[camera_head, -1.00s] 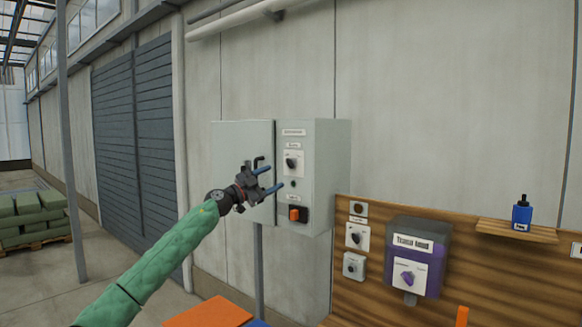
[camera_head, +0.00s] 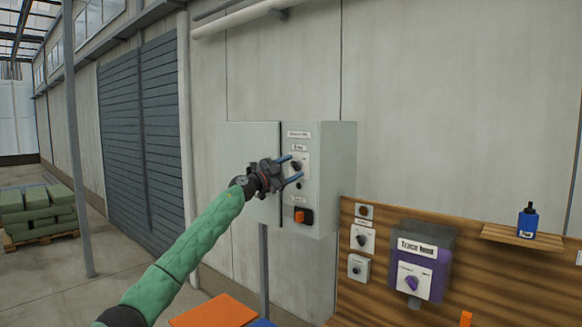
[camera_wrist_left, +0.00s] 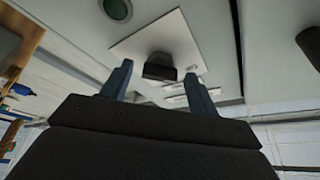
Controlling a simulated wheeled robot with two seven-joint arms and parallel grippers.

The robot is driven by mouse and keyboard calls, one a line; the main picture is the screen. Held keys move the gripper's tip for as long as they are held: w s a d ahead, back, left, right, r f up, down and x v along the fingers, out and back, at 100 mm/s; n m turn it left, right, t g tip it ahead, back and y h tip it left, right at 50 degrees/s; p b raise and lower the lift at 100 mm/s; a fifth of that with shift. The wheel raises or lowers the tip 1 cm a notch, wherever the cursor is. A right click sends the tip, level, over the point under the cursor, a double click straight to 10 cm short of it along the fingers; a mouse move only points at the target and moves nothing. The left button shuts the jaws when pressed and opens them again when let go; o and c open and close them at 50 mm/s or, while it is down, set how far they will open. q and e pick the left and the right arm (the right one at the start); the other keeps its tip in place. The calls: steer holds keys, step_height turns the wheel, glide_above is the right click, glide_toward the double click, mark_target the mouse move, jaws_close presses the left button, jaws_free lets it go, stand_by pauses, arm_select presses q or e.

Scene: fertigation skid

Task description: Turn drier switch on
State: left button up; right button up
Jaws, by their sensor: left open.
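The grey control cabinet (camera_head: 338,180) hangs on the wall. Its front carries a black rotary knob (camera_head: 297,166) on a white plate, under a small label too blurred to read with certainty. My left gripper (camera_head: 294,168) is open in front of this knob, its two blue fingers pointing at the panel. In the left wrist view the knob (camera_wrist_left: 160,66) shows just beyond and between the open fingertips (camera_wrist_left: 158,72). I cannot tell whether they touch it. Fingers partly cover the plate in the head view. My right gripper is not in view.
Below the knob are a small dark lamp (camera_head: 299,186), green in the wrist view (camera_wrist_left: 116,8), and an orange switch (camera_head: 300,216). To the right, a wooden board (camera_head: 480,282) carries small switches and a purple box (camera_head: 429,267). A blue bottle (camera_head: 527,221) stands on a shelf.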

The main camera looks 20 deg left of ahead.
arm_select(q)
steer(key=shift+w+d, duration=0.1)
steer(key=c, duration=1)
